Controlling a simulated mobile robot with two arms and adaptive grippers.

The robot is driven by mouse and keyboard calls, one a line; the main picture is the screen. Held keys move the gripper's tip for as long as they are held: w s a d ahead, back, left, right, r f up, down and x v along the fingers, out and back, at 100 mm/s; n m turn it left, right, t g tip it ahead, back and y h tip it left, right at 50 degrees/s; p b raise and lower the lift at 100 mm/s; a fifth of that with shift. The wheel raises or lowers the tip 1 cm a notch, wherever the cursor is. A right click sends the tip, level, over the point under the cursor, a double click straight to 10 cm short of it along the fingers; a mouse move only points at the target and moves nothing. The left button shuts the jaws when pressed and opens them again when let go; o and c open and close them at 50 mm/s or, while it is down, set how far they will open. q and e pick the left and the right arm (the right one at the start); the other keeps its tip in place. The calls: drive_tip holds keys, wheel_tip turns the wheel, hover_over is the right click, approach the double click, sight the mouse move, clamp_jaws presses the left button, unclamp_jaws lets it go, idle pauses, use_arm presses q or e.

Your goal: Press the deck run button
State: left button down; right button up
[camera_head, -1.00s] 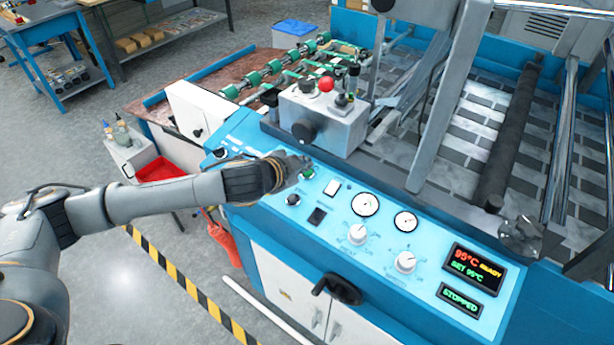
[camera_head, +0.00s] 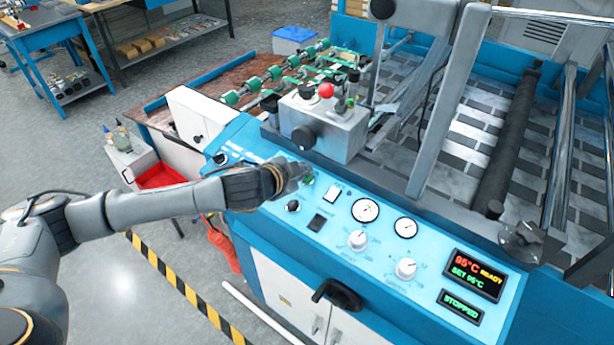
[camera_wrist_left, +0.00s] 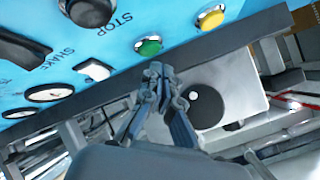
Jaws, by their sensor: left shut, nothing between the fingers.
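The blue control panel (camera_head: 335,235) fills the front of the machine. A round green button (camera_head: 308,181) sits on its upper left part, just beside my left gripper (camera_head: 304,172), which partly hides it. In the left wrist view the green button (camera_wrist_left: 148,46) lies just beyond the fingertips of my left gripper (camera_wrist_left: 157,72), with a small gap seeming to show. That gripper is shut and empty. No label for the green button can be read. The status display (camera_head: 461,307) reads STOPPED. My right gripper is not in view.
A yellow button (camera_wrist_left: 210,18) and a black knob (camera_wrist_left: 90,10) by the word STOP flank the green one. A grey box with a red knob (camera_head: 325,90) stands behind the gripper. White dials (camera_head: 358,240) and gauges (camera_head: 365,210) lie to the right.

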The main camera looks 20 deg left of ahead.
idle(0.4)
use_arm(q)
drive_tip(key=shift+w+f, duration=0.1)
drive_tip(key=shift+f, duration=0.3)
